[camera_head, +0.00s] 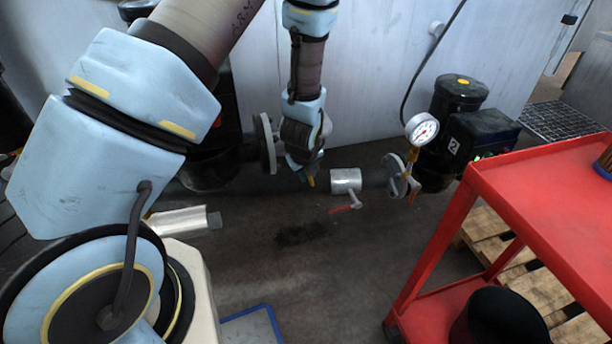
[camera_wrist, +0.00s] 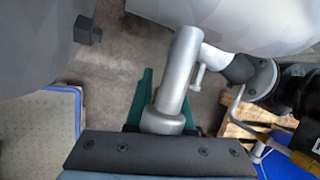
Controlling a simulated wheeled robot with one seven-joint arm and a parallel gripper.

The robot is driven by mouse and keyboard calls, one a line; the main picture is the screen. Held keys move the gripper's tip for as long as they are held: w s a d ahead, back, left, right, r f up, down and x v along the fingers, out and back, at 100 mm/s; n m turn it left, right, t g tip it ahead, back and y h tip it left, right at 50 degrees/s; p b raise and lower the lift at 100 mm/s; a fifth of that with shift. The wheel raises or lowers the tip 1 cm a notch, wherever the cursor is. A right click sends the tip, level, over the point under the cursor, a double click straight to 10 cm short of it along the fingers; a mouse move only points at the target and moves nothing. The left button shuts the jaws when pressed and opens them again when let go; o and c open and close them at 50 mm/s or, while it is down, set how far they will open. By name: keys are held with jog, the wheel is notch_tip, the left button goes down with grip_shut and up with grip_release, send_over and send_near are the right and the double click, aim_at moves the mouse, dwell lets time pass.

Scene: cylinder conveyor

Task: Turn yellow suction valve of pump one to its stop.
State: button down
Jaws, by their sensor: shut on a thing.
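My gripper (camera_head: 308,174) points down at the dark pipe run behind the red cart. A small yellow piece (camera_head: 311,182), which looks like the yellow valve's lever, shows at its fingertips. The valve body is mostly hidden behind my wrist.
A red lever (camera_head: 345,208) hangs below a silver pipe sleeve (camera_head: 346,180) to the right. A gauge (camera_head: 421,129) stands beside the black pump (camera_head: 460,95). The red cart (camera_head: 540,200) fills the right. A blue-edged tray (camera_head: 250,328) lies below.

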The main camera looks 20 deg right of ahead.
jog(key=c, duration=0.8)
grip_release()
jog(key=p+v, duration=0.1)
jog(key=v, duration=0.9)
jog(key=shift+s+a+r, duration=0.1)
jog(key=shift+s+r, duration=0.1)
jog(key=shift+r, duration=0.15)
